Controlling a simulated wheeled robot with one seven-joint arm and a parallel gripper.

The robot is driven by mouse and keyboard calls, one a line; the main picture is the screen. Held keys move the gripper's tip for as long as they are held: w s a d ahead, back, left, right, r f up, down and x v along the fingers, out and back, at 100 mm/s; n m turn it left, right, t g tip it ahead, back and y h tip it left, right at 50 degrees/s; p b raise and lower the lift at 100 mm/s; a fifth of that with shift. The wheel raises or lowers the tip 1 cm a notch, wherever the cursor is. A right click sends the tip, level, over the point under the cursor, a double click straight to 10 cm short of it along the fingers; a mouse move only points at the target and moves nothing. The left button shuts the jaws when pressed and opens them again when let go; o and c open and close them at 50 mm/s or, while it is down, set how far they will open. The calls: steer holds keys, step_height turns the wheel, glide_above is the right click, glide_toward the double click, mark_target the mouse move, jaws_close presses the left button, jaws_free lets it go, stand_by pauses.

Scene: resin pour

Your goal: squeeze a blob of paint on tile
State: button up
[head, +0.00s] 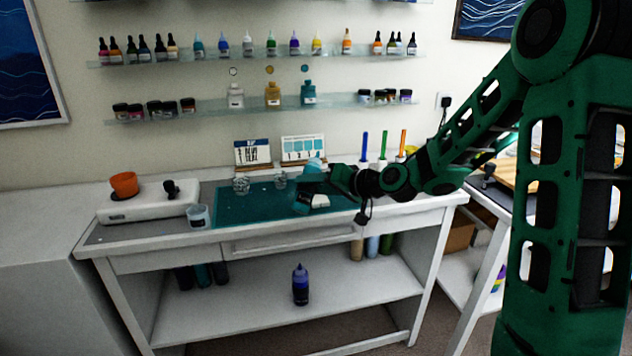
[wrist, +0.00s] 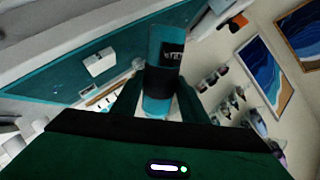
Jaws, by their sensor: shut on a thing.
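My gripper (head: 338,178) reaches in from the right over the worktable, shut on a teal bottle (head: 314,167) with a dark label. The bottle also shows between my fingers in the wrist view (wrist: 164,60). Its nozzle cannot be made out. A small white block (head: 320,201), perhaps the tile, lies on the teal mat (head: 250,211), just below the bottle in the head view. The block also shows in the wrist view (wrist: 99,61), left of the bottle and apart from it. No paint blob can be made out on it.
Clear cups (head: 241,185) stand at the mat's back edge, and another cup (head: 198,217) at its left. Colored upright tubes (head: 382,147) stand behind my gripper. Bottle shelves line the wall.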

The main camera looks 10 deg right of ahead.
mark_target(311, 195)
steer(key=shift+s+a+f+m+g+y, duration=0.35)
steer(key=shift+f+m+g, duration=0.25)
steer(key=shift+m, duration=0.2)
steer(key=f+m+g, duration=0.1)
steer(key=f+m+g+y, duration=0.1)
steer(key=shift+s+a+f+m, duration=0.15)
steer(key=shift+s+f+m, duration=0.05)
steer(key=shift+s+m, duration=0.15)
steer(key=shift+f+m+g+y, duration=0.2)
steer(key=shift+m+g+y, duration=0.1)
steer(key=shift+m, duration=0.15)
steer(key=shift+r+m+g, duration=0.4)
steer(key=shift+r, duration=0.25)
steer(key=shift+w+d+r+m+g+y, duration=0.15)
steer(key=shift+r+m+g+y, duration=0.05)
steer(key=shift+r+m+y, duration=0.2)
steer(key=shift+w+d+r+m+g+y, duration=0.2)
steer(key=shift+r+m, duration=0.1)
steer(key=shift+r, duration=0.15)
steer(key=shift+w+d+r+m+g+y, duration=0.25)
steer(key=shift+r+m+g+y, duration=0.1)
steer(key=shift+r+m, duration=0.2)
steer(key=shift+w+d+r+m+g+y, duration=0.1)
steer(key=shift+w+r+m+g+y, duration=0.2)
steer(key=shift+r+m, duration=0.2)
steer(key=shift+c, duration=0.5)
